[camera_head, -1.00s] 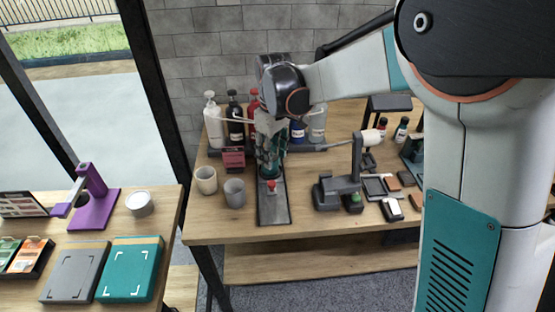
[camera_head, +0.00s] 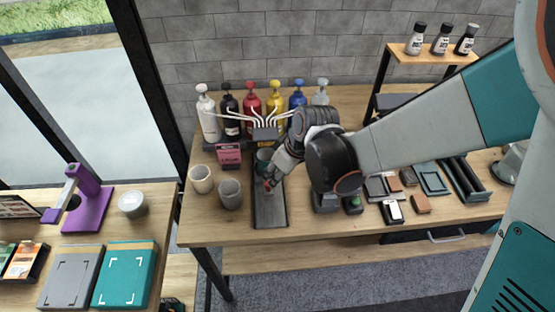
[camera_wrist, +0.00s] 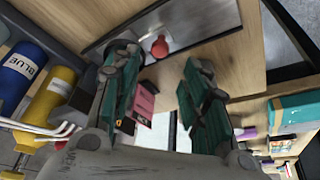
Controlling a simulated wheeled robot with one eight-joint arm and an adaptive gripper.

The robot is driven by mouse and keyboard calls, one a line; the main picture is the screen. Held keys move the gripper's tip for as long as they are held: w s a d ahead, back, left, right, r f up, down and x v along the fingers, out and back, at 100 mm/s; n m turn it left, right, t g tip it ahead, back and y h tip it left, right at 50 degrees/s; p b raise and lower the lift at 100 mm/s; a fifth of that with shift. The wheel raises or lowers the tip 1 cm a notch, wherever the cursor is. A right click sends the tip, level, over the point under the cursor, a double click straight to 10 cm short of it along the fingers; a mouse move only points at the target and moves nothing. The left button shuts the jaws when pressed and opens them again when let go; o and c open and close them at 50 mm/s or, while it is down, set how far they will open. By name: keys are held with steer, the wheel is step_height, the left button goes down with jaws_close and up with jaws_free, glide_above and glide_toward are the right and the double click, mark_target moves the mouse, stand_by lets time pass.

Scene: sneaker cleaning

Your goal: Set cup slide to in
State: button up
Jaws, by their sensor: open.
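The cup slide is a long grey track (camera_head: 270,210) on the table below the row of pump bottles. A red knob (camera_head: 269,185) stands on it; the knob also shows in the wrist view (camera_wrist: 160,47) on a pale base. Contact with the knob cannot be made out. A dark round shape (camera_head: 264,158) sits at the slide's far end, partly hidden.
Several coloured pump bottles (camera_head: 251,106) with white tubes stand behind the slide. A black device (camera_head: 326,201) stands right. The slide's near end is clear.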

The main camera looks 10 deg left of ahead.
steer(key=b+x, duration=0.4)
steer(key=x, duration=0.4)
steer(key=shift+c, duration=0.2)
jaws_close()
